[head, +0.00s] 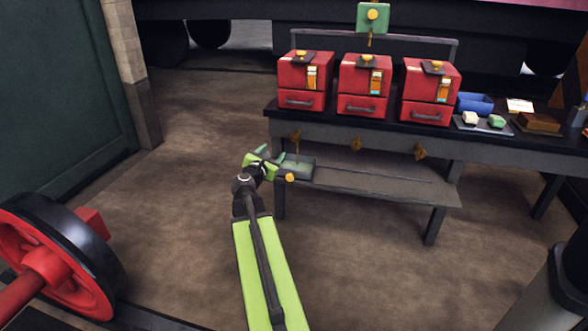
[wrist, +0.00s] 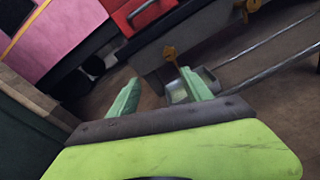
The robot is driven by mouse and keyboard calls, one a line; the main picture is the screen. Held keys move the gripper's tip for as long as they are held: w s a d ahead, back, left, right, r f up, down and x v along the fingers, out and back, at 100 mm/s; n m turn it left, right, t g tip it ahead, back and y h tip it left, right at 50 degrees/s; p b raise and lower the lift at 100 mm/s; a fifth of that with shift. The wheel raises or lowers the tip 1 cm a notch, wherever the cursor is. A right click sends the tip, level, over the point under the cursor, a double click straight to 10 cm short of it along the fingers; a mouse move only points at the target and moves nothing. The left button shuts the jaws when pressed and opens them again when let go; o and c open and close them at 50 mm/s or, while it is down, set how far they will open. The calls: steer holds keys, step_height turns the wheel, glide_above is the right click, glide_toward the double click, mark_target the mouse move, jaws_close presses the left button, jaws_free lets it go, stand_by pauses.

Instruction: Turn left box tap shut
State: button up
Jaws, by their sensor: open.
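Three red boxes stand in a row on the dark bench. The left box (head: 304,76) has a drawer with a handle, and its front corner shows in the wrist view (wrist: 150,12). The left box tap (head: 296,136) is a small brass-yellow piece under the bench's front edge; in the wrist view it (wrist: 170,53) shows just beyond the fingers. A thin line hangs below it toward a grey tray (head: 304,172). My gripper (head: 270,155) is open and empty, below and left of the tap, apart from it. Its green fingers also show in the wrist view (wrist: 160,76).
Two more taps (head: 356,143) (head: 420,152) hang along the bench edge (head: 385,133). A lower shelf (head: 380,185) and legs stand below it. A red-and-black wheel (head: 60,255) is at left. Open floor (head: 190,180) lies left of the bench.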

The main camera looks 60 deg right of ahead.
steer(key=s+d+f+n+b, duration=0.2)
steer(key=d+f+n+b, duration=0.1)
steer(key=f, duration=0.1)
steer(key=n+t+h, duration=0.1)
glide_toward(296, 137)
steer(key=x, duration=1)
steer(key=shift+w+d+f, duration=0.1)
steer(key=shift+w+d, duration=0.05)
steer(key=shift+d, duration=0.1)
